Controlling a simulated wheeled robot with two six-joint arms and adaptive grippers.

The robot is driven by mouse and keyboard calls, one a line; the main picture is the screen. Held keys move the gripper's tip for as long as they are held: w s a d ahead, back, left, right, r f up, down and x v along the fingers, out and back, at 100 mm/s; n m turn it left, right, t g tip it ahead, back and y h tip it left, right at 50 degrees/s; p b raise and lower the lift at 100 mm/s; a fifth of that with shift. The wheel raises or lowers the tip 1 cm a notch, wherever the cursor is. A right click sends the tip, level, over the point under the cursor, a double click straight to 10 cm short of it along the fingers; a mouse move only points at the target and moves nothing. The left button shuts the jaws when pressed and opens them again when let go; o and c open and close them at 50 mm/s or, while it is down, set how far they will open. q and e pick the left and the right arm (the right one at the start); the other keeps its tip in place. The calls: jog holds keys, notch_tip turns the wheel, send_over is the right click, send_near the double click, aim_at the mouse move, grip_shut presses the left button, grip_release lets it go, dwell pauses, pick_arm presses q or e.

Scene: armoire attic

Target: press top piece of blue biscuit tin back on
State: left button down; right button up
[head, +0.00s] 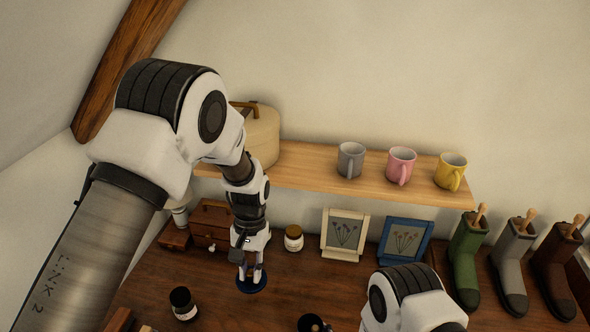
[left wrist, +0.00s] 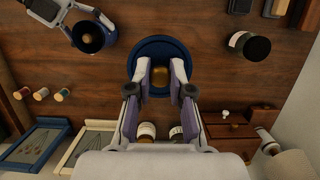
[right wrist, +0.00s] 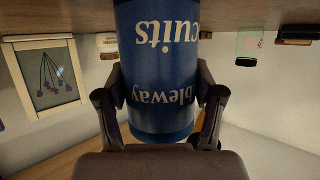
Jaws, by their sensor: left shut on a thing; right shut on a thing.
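The round dark-blue lid (left wrist: 160,45) with a brass knob (left wrist: 177,71) is under my left gripper (left wrist: 160,76), whose fingers are shut on the knob. In the head view the lid (head: 251,286) is low over the table below that gripper; I cannot tell whether it touches. The blue biscuit tin (right wrist: 162,60) with white lettering is between the fingers of my right gripper (right wrist: 160,88), shut on its sides. In the left wrist view the tin (left wrist: 88,37) shows its open dark top, apart from the lid.
The brown table (head: 225,305) also bears a dark jar (head: 183,303), a small jar (head: 293,238), a wooden drawer box (head: 211,222), picture frames (head: 345,235) and several boots (head: 468,265). A shelf (head: 300,165) with mugs is above. Thread spools (left wrist: 40,93) lie near the frames.

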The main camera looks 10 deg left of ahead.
jog(key=shift+f, duration=0.1)
pick_arm(q)
jog(key=shift+w+d+f+n, duration=0.1)
jog(key=shift+w+d+n, duration=0.1)
jog(key=shift+n, duration=0.5)
jog(key=s+d+f+n+t+h, duration=0.2)
jog(key=d+f+n, duration=0.6)
jog(key=d+n, duration=0.4)
jog(key=shift+d+f+h, duration=0.2)
jog(key=shift+d+h, duration=0.2)
jog(key=shift+d, duration=0.6)
jog(key=shift+s, duration=0.1)
pick_arm(e)
jog(key=shift+s, duration=0.1)
